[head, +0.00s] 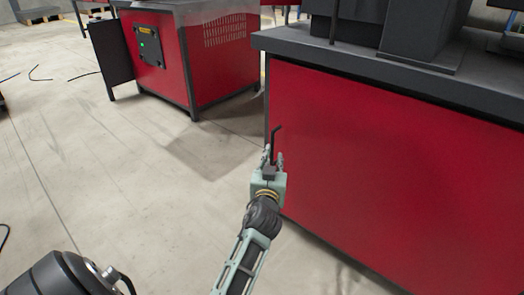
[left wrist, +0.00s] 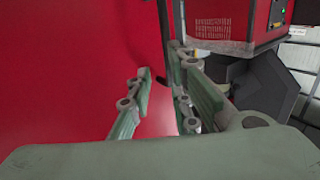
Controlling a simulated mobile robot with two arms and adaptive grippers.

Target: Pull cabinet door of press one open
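The red cabinet door panel (head: 390,165) fills the right side of the head view, under a dark worktop. It looks closed, flush with the cabinet front. A thin black handle (head: 275,138) stands near its left edge. My left gripper (head: 269,158) is at this handle, its fingers pointing toward the red front. In the left wrist view, the fingers (left wrist: 162,95) are apart. The red panel (left wrist: 70,75) fills the left of that view. My right gripper is not seen.
A second red cabinet (head: 220,65) with a dark control box (head: 149,45) stands at the back left. A dark panel (head: 109,58) sticks out at its left. Bare concrete floor (head: 110,165) lies free to the left of the near cabinet. Thin cables lie at the far left.

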